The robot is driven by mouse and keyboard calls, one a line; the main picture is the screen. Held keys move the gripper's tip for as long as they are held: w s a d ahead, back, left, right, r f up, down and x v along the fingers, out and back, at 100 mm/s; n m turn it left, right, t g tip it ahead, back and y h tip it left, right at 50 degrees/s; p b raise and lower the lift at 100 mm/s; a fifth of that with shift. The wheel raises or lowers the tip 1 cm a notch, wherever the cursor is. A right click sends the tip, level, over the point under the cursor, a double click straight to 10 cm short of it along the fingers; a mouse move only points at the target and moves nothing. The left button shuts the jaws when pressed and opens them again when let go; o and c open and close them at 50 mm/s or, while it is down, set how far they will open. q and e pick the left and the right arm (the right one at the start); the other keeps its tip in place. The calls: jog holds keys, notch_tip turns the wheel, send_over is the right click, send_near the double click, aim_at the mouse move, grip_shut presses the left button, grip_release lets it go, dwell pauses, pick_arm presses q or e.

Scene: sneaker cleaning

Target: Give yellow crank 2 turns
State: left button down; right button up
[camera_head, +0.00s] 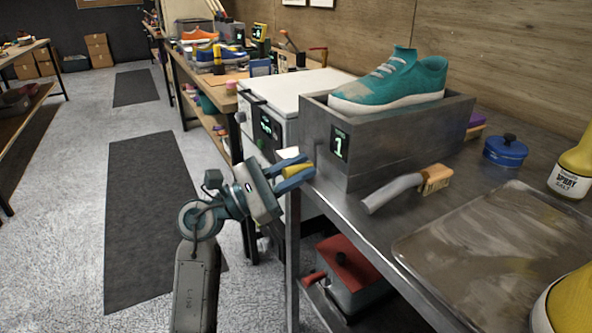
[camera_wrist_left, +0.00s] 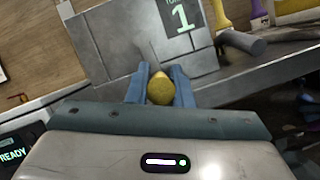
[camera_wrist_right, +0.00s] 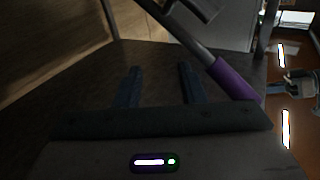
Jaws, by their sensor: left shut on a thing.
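The yellow crank (camera_head: 297,171) sticks out at the left end of a grey metal box (camera_head: 392,146) marked with a green 1. A teal sneaker (camera_head: 392,82) with a white sole sits in the top of this box. My left gripper (camera_head: 294,177) is shut on the yellow crank, with its blue fingers on either side. In the left wrist view the crank's round yellow end (camera_wrist_left: 161,90) shows between the fingers, and the box's 1 display (camera_wrist_left: 181,17) is just beyond. My right gripper (camera_wrist_right: 160,88) shows only in its own wrist view, fingers apart and nothing between them.
A shallow tray (camera_head: 490,250), a blue pot (camera_head: 505,150) and yellow spray bottles (camera_head: 574,165) stand to the right. A purple-ended bar (camera_wrist_right: 232,78) is close to my right gripper.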

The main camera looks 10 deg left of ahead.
pick_arm(q)
jog(key=shift+f, duration=0.1)
jog(key=shift+s+m+g+b, duration=0.1)
jog(key=shift+m+g+b, duration=0.25)
jog(key=shift+m+g, duration=0.05)
pick_arm(e)
jog(key=shift+d+r+t, duration=0.2)
jog(key=shift+r+t, duration=1)
jog(key=shift+r, duration=0.8)
pick_arm(q)
jog(key=c, duration=1.3)
grip_release()
jog(key=shift+d, duration=0.1)
pick_arm(e)
jog(key=shift+f, duration=0.1)
